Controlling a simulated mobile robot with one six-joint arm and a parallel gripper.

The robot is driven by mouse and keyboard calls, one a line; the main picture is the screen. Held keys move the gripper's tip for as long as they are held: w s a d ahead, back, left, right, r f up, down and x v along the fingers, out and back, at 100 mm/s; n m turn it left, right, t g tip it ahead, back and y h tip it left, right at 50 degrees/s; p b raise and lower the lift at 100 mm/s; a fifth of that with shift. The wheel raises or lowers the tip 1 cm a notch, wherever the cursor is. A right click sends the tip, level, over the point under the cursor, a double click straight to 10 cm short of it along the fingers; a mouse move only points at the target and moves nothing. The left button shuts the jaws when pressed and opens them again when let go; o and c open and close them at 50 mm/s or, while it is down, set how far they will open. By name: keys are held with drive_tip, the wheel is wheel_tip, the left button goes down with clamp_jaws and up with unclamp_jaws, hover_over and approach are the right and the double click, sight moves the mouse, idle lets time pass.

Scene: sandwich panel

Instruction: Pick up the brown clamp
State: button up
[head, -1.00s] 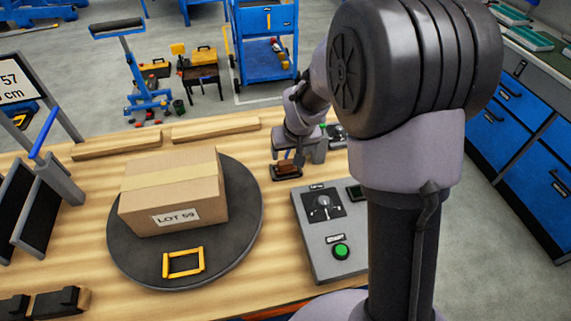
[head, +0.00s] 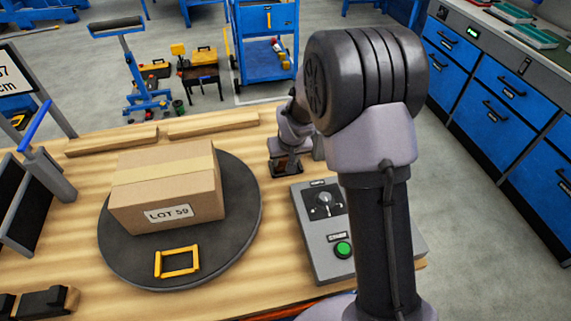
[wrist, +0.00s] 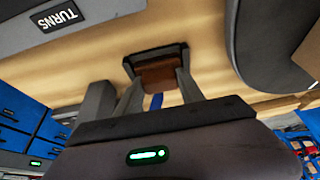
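The brown clamp (head: 285,169), a small brown block with dark edges, sits on the wooden table just left of the grey control box. In the wrist view the brown clamp (wrist: 158,75) shows between and just beyond my two fingertips, with a black part along its far side. My gripper (wrist: 159,80) is open, its fingers spread to about the clamp's width. I cannot tell if they touch it. In the head view my gripper (head: 287,160) is low over the clamp and partly hides it.
A cardboard box (head: 168,188) and a yellow frame (head: 177,262) lie on a dark round turntable (head: 235,235) to the left. The grey control box (head: 318,238) with a knob and green button stands close on the right. Wooden strips (head: 213,125) line the table's back edge.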

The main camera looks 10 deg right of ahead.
sight(286, 159)
drive_tip(key=c, duration=0.6)
wheel_tip(286, 159, up, 15)
drive_tip(key=p, duration=0.7)
drive_tip(key=shift+f, duration=0.1)
